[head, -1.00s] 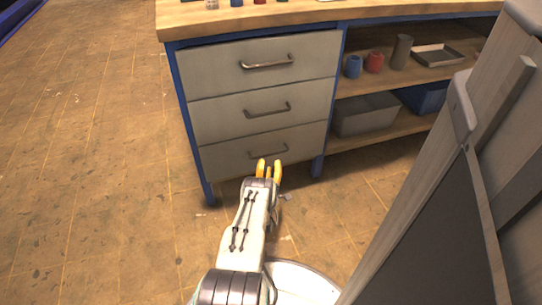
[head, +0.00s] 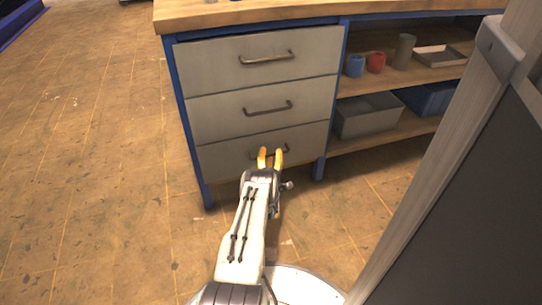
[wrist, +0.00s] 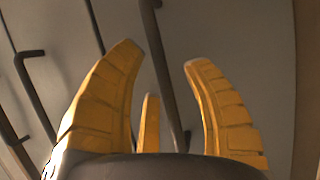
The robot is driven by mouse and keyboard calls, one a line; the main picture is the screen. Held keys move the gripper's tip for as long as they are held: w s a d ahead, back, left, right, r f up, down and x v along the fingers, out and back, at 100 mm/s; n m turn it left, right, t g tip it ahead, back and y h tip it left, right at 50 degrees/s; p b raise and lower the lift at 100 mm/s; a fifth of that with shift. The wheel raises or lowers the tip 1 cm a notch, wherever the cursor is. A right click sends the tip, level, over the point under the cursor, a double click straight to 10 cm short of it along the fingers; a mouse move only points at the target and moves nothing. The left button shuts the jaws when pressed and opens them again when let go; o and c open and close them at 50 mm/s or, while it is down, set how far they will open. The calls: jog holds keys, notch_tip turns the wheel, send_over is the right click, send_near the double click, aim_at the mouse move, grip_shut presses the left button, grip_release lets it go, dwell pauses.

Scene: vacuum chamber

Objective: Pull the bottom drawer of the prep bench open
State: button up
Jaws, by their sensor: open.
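The prep bench has a stack of three grey drawers at its left end, all shut. The bottom drawer (head: 225,160) has a dark bar handle (head: 287,150), partly hidden behind my gripper in the head view. My gripper (head: 271,153) is open, its yellow fingers pointing at this handle. In the wrist view my gripper (wrist: 163,55) has the bottom handle (wrist: 168,75) showing between its spread fingers. I cannot tell whether the fingers touch the handle or how deep it sits between them.
The middle drawer (head: 225,112) and top drawer (head: 215,62) are above. Open shelves to the right hold a grey bin (head: 366,116), a blue bin (head: 428,98) and cups. A tall grey panel (head: 450,190) stands close at the right. The floor at left is clear.

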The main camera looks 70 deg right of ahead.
jog(key=shift+c, duration=0.3)
grip_shut()
